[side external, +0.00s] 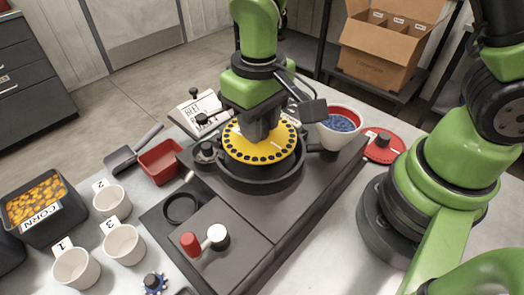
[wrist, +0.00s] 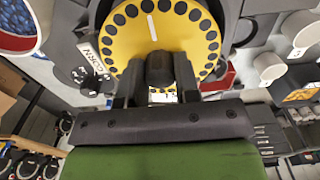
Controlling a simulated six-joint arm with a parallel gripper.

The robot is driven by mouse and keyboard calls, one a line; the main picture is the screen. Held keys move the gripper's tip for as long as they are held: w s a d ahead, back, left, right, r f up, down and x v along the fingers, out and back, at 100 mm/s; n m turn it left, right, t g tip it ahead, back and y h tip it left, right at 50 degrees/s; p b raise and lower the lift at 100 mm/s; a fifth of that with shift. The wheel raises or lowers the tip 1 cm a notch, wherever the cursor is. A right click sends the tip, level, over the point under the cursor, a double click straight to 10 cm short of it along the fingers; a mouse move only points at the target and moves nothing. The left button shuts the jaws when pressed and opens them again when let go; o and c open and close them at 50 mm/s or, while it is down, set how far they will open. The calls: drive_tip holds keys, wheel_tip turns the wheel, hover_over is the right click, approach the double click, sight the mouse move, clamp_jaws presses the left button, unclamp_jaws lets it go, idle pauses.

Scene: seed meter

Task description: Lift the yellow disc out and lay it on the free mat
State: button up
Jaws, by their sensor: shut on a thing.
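The yellow disc (side external: 243,150), with a ring of dark holes and a white line, is at the round black housing (side external: 262,184) of the seed meter. It looks level; I cannot tell whether it rests in the housing or is just above it. My gripper (side external: 262,128) points down over its middle and is shut on its dark central hub. In the wrist view the yellow disc (wrist: 128,45) fills the upper middle, with the hub (wrist: 160,68) between my fingers. I cannot make out the free mat clearly.
A red disc (side external: 383,143) lies at the right. A bowl of blue seed (side external: 341,122) stands close by the housing. A red tray (side external: 160,160), a scoop (side external: 125,157), white cups (side external: 110,200), a corn bin (side external: 38,205) and a red-handled lever (side external: 190,244) are to the left and front.

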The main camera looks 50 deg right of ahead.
drive_tip(key=shift+r, duration=1.3)
drive_tip(key=shift+r, duration=0.15)
wheel_tip(320, 180, up, 5)
drive_tip(key=shift+f, duration=0.1)
drive_tip(key=w+d+m, duration=0.2)
drive_tip(key=w+d, duration=0.6)
drive_tip(key=w+d+m, duration=0.2)
drive_tip(key=d, duration=0.8)
drive_tip(key=w+d+m, duration=0.2)
drive_tip(key=d, duration=0.7)
drive_tip(key=shift+w+a+f, duration=0.15)
drive_tip(key=shift+f, duration=4.65)
drive_tip(key=shift+w+a+f, duration=0.1)
drive_tip(key=shift+f, duration=4.65)
drive_tip(key=shift+f, duration=0.5)
